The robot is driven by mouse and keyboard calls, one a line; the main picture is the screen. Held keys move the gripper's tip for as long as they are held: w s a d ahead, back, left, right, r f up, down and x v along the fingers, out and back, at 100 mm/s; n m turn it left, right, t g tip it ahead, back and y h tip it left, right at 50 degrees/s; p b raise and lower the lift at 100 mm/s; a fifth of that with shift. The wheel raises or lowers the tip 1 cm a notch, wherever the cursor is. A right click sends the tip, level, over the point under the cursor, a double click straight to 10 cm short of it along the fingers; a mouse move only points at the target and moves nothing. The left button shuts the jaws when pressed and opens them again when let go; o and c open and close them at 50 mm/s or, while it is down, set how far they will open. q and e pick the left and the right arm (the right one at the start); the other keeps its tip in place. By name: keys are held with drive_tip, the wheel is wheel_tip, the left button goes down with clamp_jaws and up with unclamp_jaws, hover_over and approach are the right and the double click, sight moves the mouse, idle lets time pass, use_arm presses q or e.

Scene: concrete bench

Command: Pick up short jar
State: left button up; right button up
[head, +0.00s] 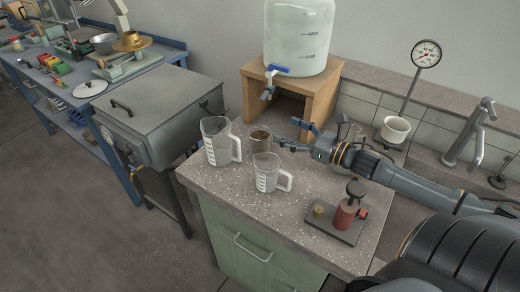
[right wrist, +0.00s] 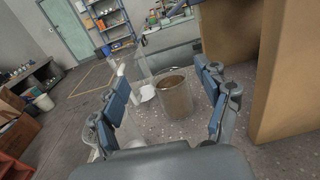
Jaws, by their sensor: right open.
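A short glass jar (head: 260,140) with brown contents stands upright on the speckled bench (head: 215,183), in front of the wooden stand. In the right wrist view the jar (right wrist: 176,97) shows ahead, in the gap between the two fingers and nearer the right one. My right gripper (head: 292,134) is open and empty, reaching in from the right with its fingertips just right of the jar. In the right wrist view its blue-padded fingers (right wrist: 162,84) are spread apart. Whether either finger touches the jar is unclear. My left gripper is not in view.
A tall clear jug (head: 216,145) stands left of the jar and a smaller jug (head: 266,176) in front. The wooden stand (head: 254,90) bears a water tank (head: 298,38). A red device (head: 345,216) sits front right. A white bowl (head: 396,128) stands behind my arm.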

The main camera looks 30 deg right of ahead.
approach(270, 140)
drive_tip(key=x, duration=0.3)
drive_tip(key=shift+w+a+f+b, duration=0.25)
drive_tip(key=shift+a+f+b, duration=0.05)
drive_tip(key=shift+f+b, duration=0.1)
drive_tip(key=shift+w+a+r, duration=0.15)
drive_tip(key=shift+w+r, duration=0.25)
drive_tip(key=shift+w, duration=0.15)
drive_tip(key=shift+x, duration=3.2)
drive_tip(key=shift+c, duration=0.3)
drive_tip(key=c, duration=1)
drive_tip(key=shift+r, duration=0.1)
